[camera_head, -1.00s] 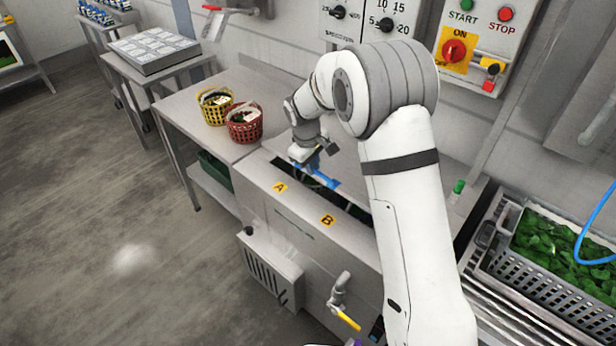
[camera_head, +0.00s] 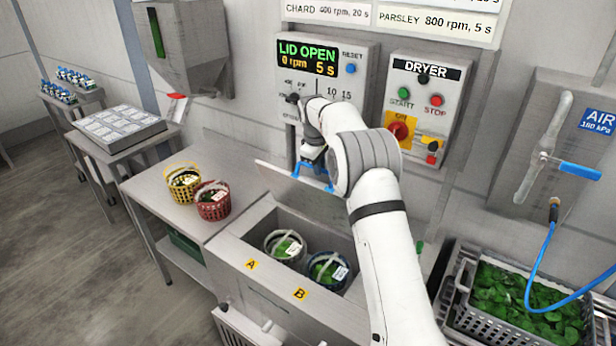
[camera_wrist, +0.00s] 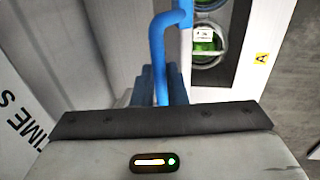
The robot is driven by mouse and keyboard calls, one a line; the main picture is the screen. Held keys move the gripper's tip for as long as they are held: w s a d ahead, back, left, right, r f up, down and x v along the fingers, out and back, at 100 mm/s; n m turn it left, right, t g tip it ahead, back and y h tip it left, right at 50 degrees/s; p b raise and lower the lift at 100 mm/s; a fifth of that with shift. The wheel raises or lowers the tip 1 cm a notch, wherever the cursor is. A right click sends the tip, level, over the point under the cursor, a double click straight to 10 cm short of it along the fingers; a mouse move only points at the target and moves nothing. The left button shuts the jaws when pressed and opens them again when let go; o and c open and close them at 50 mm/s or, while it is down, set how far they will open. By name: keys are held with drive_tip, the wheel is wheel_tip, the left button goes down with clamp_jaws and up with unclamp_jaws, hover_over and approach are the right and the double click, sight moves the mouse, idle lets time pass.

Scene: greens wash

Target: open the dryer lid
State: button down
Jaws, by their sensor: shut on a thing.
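The dryer lid (camera_head: 290,190) is a grey panel, raised and tilted up at the back of the dryer in the head view. Its blue handle (camera_head: 318,172) is at its upper edge, and the handle also shows in the wrist view (camera_wrist: 157,50). My gripper (camera_head: 312,160) is shut on the blue handle; the arm partly hides its fingers and the lid's right part. The open dryer well (camera_head: 335,245) holds a basket with greens at A (camera_head: 285,246) and another at B (camera_head: 328,270). The display (camera_head: 308,58) reads LID OPEN, 0 rpm, 5 s.
A yellow basket (camera_head: 183,185) and a red basket (camera_head: 213,201) stand on the table left of the dryer. The DRYER control panel (camera_head: 424,108) is on the wall behind. A grey crate of greens (camera_head: 505,300) stands at the right, with a blue air hose (camera_head: 535,265) over it.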

drive_tip(key=w+d, duration=0.4)
drive_tip(key=w, duration=0.1)
drive_tip(key=shift+w+d+f+p, duration=0.3)
drive_tip(key=shift+w+d+f, duration=0.05)
drive_tip(key=shift+w, duration=0.15)
idle(0.6)
drive_tip(key=c, duration=1.5)
unclamp_jaws()
drive_tip(key=shift+w+a, duration=0.1)
drive_tip(key=shift+w, duration=0.2)
drive_tip(key=shift+o, duration=0.2)
drive_tip(key=shift+s+r, duration=0.2)
drive_tip(key=shift+r, duration=0.1)
drive_tip(key=shift+w, duration=0.1)
drive_tip(key=shift+f, duration=0.1)
